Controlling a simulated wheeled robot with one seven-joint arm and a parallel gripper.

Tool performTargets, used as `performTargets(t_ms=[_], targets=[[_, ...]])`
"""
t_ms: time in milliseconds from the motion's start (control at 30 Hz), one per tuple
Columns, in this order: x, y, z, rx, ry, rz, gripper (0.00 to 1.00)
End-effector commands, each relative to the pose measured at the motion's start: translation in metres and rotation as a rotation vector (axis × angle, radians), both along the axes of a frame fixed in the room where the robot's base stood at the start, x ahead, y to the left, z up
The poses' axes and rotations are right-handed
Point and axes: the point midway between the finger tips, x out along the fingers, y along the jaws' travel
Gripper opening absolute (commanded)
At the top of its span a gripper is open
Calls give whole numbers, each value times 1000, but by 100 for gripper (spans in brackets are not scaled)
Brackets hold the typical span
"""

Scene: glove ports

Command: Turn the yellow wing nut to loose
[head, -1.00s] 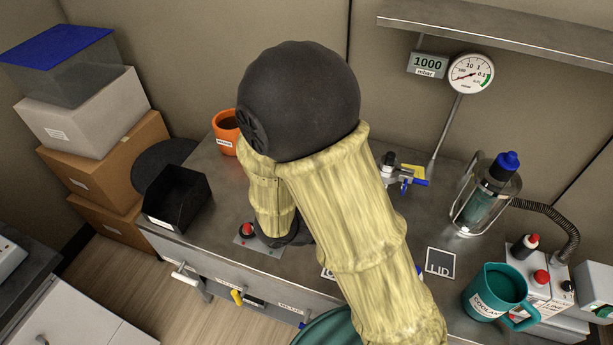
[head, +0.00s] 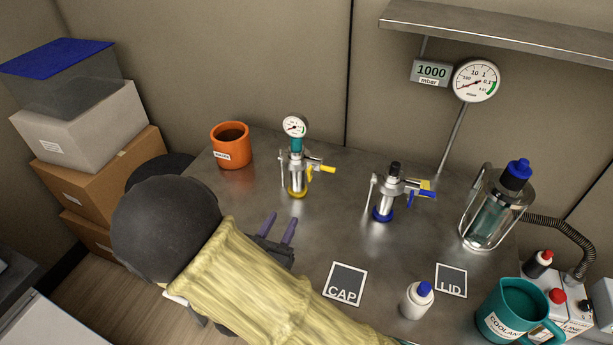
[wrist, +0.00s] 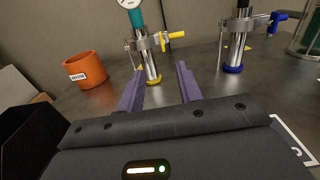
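The yellow wing nut (head: 322,168) is on the right side of a metal clamp (head: 293,166) around the left upright fitting, which has a small dial gauge (head: 294,127) on top and a yellow ring at its foot. In the wrist view, the wing nut (wrist: 174,35) sticks out to the right of the clamp, above my fingertips. My gripper (head: 281,220) has purple fingers, apart and empty, in front of and below the fitting. In the wrist view, my gripper (wrist: 160,70) points towards the fitting's foot and is apart from the nut.
A similar fitting with a blue wing nut (head: 420,193) stands to the right. An orange mug (head: 231,146) is at the left. A glass vessel (head: 488,213), a white bottle (head: 415,302) and a teal coolant jug (head: 513,317) stand at the right. The bench between the fittings is clear.

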Motion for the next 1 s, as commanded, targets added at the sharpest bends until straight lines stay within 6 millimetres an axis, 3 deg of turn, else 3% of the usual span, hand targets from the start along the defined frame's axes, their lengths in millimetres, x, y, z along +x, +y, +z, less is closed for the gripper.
performTargets(t_ms=[800, 1000], targets=[[129, -55, 1, -1, -2, -4, 36], [149, -62, 0, 0, 0, -3, 36]])
